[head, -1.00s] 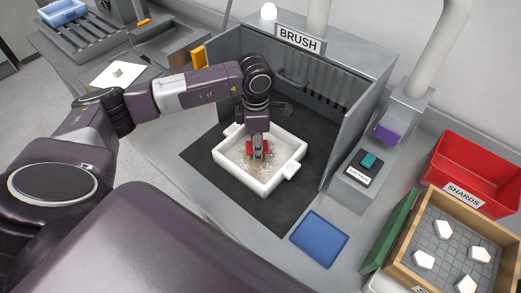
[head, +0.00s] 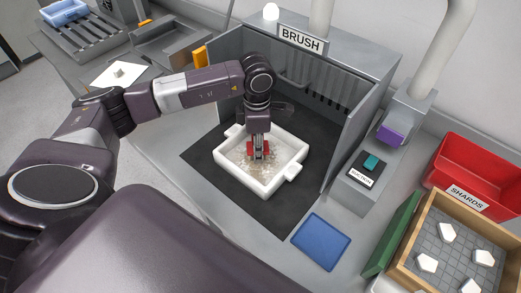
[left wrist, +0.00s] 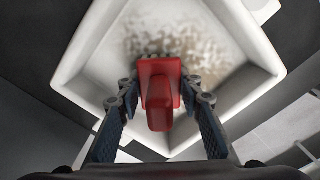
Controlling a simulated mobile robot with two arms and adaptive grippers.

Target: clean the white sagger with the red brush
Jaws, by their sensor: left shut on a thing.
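The white sagger (head: 259,188) sits on a black mat inside the booth marked BRUSH, with brownish residue on its inner floor. It also shows in the left wrist view (left wrist: 86,65), where the residue lies beyond the brush. My left gripper (head: 259,157) is over the inside of the sagger, pointing down, shut on the red brush (left wrist: 160,90). The brush's dark bristles are at the residue; I cannot tell how firmly they touch. In the head view the brush (head: 251,149) is partly hidden by the gripper. My right gripper is not in view.
Grey booth walls (head: 350,125) stand behind and beside the sagger. To the right are a suction switch box (head: 363,172), a blue mat (head: 321,241), a wooden tray (head: 410,262) with white pieces, and a red SHARDS bin (head: 455,155). A white sheet (head: 110,75) lies at the left.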

